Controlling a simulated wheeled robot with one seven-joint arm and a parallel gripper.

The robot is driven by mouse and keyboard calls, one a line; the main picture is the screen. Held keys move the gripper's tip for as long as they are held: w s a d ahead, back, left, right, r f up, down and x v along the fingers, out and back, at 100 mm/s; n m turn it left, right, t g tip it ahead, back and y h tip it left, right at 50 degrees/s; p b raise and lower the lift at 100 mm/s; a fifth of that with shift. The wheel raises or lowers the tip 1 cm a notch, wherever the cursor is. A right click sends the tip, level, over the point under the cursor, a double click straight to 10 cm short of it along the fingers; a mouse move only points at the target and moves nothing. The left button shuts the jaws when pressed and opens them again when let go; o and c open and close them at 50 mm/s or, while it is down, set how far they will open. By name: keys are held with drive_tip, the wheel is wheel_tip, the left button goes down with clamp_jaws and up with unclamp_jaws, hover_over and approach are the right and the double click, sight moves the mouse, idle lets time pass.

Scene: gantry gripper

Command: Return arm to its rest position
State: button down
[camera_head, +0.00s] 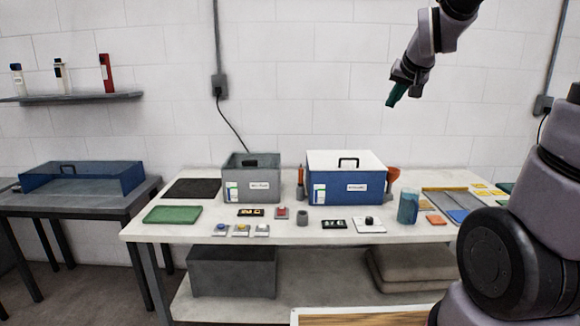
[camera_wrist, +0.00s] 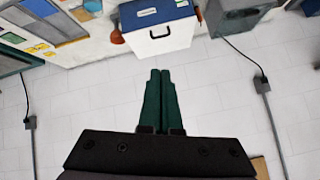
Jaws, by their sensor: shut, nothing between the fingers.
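My gripper (camera_head: 393,100) is raised high at the upper right in the head view, in front of the white wall and well above the table. Its two green fingers lie together, shut and empty. They also show in the wrist view (camera_wrist: 160,75), pointing up the picture with bare wall around them. My arm comes down from the top right edge in the head view. Nothing touches the fingers.
The white table (camera_head: 300,232) holds a blue box (camera_head: 345,188) with a white lid, a grey box (camera_head: 252,186), a blue cup (camera_head: 408,206), a green tray (camera_head: 172,214) and several small items. A shelf (camera_head: 70,97) hangs at left. Air around my gripper is clear.

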drive_tip(key=s+a+r+g+y, duration=0.1)
drive_tip(key=s+a+g, duration=0.1)
drive_tip(key=s, duration=2.1)
drive_tip(key=shift+a+m+g+y, duration=0.25)
drive_tip(key=shift+m+g+y, duration=0.05)
drive_tip(key=shift+m, duration=0.1)
drive_tip(key=shift+w, duration=0.1)
